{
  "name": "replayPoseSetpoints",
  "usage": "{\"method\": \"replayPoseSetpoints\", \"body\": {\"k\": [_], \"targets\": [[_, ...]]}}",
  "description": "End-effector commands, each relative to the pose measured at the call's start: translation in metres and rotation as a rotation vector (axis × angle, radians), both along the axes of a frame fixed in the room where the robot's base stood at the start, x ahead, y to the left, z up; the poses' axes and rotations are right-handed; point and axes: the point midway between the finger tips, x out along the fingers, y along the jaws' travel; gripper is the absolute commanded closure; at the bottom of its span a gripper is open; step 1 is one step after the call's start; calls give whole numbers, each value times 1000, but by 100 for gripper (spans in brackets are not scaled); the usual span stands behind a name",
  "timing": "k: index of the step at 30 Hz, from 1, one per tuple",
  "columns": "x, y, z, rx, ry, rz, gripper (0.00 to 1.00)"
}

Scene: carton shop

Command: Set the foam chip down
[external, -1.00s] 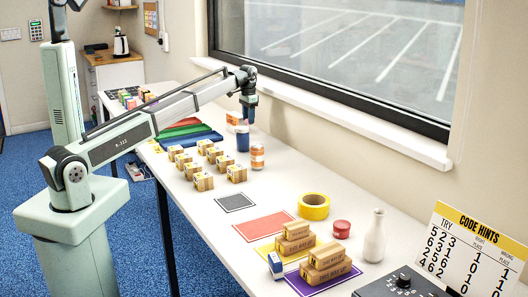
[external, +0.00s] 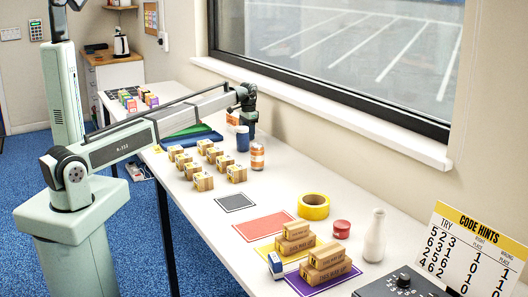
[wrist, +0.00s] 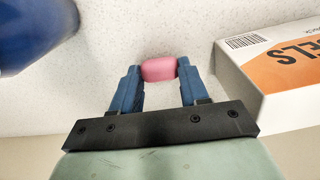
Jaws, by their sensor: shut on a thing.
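The foam chip (wrist: 159,69) is a small pink piece between the two blue fingertips of my gripper (wrist: 158,72) in the wrist view. My gripper is shut on it, over the white tabletop. I cannot tell whether the chip touches the table. In the external view my gripper (external: 249,124) is low at the window side of the table, just behind the blue cup (external: 242,139). The chip is hidden in that view.
The blue cup also shows in the wrist view (wrist: 35,30), left of the chip. An orange and white box (wrist: 275,75) stands close on the right. An orange-striped can (external: 257,156) and several small cartons (external: 203,181) stand nearer the camera. Bare table lies around the chip.

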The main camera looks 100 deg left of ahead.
Motion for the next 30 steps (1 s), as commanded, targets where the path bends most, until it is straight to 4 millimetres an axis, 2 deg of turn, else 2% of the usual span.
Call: {"method": "replayPoseSetpoints", "body": {"k": [1,2,9,20,25,30], "targets": [[0,0,-2,0,0,0,83],[0,0,-2,0,0,0,55],[0,0,-2,0,0,0,32],[0,0,4,0,0,0,30],[0,1,24,1,-1,0,30],[0,1,57,2,-1,0,30]]}}
